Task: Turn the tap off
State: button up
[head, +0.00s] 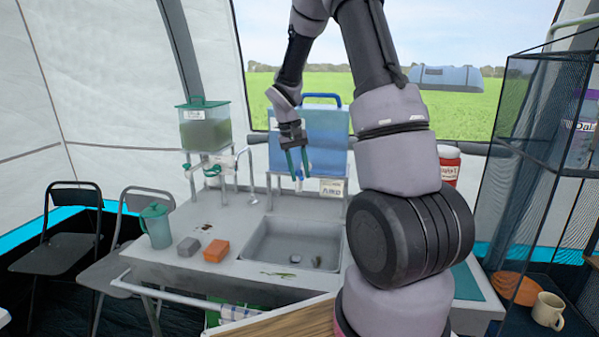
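A blue water container (325,128) with a darker blue handle stands on a metal stand behind the sink. A small white and blue tap (299,184) shows low at its front left. My gripper (298,176) points down in front of the container, with its two dark green fingers apart. The tap shows between and just below the fingertips; I cannot tell whether they touch it. The tap's lever is not clear, and I cannot make out running water. The grey sink basin (262,246) lies below. A curved grey spout (247,172) stands to the left.
A green dispenser (205,127) with white fittings stands on the left. A teal pitcher (156,226), a grey block (188,247) and an orange block (216,251) sit left of the sink. A black mesh rack (520,190) stands at right.

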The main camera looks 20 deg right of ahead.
grip_shut()
dwell(1.2)
